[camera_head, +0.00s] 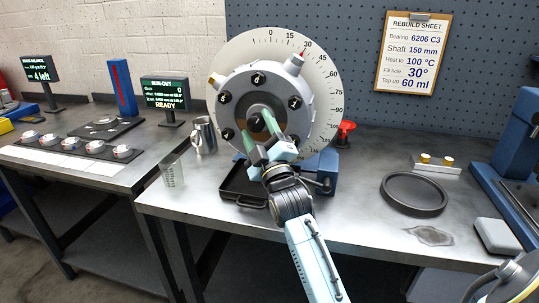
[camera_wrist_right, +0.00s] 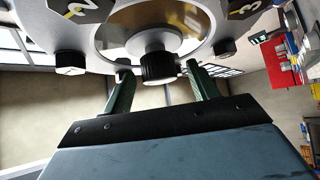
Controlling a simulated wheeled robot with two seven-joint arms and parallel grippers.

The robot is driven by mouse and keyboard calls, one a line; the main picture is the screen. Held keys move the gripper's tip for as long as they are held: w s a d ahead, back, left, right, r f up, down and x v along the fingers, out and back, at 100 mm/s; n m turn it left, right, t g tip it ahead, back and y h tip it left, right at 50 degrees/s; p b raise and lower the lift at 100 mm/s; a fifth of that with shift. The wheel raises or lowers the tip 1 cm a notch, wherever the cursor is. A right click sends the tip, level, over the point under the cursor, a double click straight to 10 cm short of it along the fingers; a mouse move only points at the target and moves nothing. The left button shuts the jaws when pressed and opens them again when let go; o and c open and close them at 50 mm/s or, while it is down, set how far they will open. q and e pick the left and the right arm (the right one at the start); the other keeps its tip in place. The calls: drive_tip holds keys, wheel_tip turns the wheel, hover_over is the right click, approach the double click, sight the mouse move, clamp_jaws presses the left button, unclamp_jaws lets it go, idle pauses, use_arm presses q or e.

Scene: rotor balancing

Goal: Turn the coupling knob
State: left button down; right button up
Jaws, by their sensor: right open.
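The coupling knob (camera_wrist_right: 158,67) is a black ridged cylinder at the centre of the rotor's hub. In the head view it shows as a dark spot (camera_head: 257,124) partly hidden by my gripper. My right gripper (camera_head: 256,123) is open in front of the hub, with its green fingers pointing at the rotor. In the right wrist view its fingertips (camera_wrist_right: 158,70) stand on either side of the knob, with a visible gap on each side. The grey rotor housing (camera_head: 285,85) carries numbered black plugs and stands before a degree dial (camera_head: 324,80). My left gripper is not in view.
A black tray (camera_head: 243,198) lies below the rotor. A metal jug (camera_head: 203,135) and a clear beaker (camera_head: 172,172) stand to its left. Bench space right of the rotor is partly free.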

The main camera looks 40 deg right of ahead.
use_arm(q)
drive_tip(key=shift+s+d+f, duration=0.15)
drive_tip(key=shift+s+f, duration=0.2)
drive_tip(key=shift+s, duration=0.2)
use_arm(e)
drive_tip(key=v, duration=1.1)
drive_tip(key=shift+s, duration=0.15)
